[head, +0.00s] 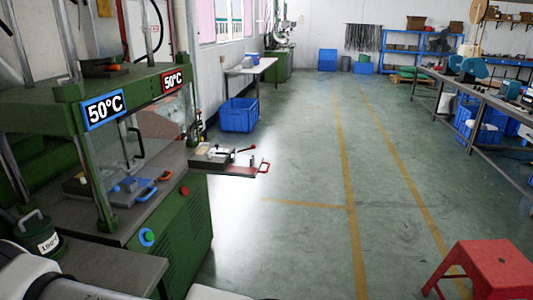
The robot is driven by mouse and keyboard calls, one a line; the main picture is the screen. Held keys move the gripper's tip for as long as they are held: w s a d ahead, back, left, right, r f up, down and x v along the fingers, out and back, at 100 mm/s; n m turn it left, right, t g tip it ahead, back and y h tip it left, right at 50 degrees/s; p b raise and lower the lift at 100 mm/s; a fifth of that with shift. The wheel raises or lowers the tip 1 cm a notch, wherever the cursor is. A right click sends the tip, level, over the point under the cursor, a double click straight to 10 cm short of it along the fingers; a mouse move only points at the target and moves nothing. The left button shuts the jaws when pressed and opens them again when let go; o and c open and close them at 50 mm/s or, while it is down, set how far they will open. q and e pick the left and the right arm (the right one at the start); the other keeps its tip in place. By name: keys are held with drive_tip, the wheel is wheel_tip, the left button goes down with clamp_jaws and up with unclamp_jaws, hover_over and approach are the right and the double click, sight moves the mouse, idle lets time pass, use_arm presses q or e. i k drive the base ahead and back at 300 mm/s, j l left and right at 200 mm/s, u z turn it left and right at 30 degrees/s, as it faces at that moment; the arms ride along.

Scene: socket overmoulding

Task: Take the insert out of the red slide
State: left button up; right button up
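The red slide (236,173) sticks out from the right side of the green press, over the floor, with a red handle (265,167) at its outer end. A grey metal block (207,158) sits near its inner end, and a small pale part (243,159) stands further out beside a red-tipped lever (247,148). They are too small to tell which is the insert. Neither of my grippers is in view; only pale parts of my arms show at the bottom left edge.
The green press (160,240) fills the left side, with a clear guard (150,145) and 50°C signs. Behind the guard lie plates with blue and orange handles (145,193). A red stool (490,270) stands bottom right. A bench (490,105) lines the right. The middle floor is clear.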

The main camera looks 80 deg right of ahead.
sight(217, 152)
drive_tip(key=z, duration=2.4)
drive_tip(key=i+l+z, duration=0.1)
drive_tip(key=z, duration=0.35)
drive_tip(key=i+z, duration=0.25)
drive_tip(key=z, duration=0.25)
drive_tip(key=i, duration=3.25)
drive_tip(key=i+l+u, duration=0.1)
drive_tip(key=i+u, duration=0.35)
drive_tip(key=i+l+u, duration=0.3)
drive_tip(key=i+u, duration=0.15)
drive_tip(key=i+l+u, duration=0.85)
drive_tip(key=i+l, duration=0.1)
drive_tip(key=l, duration=0.1)
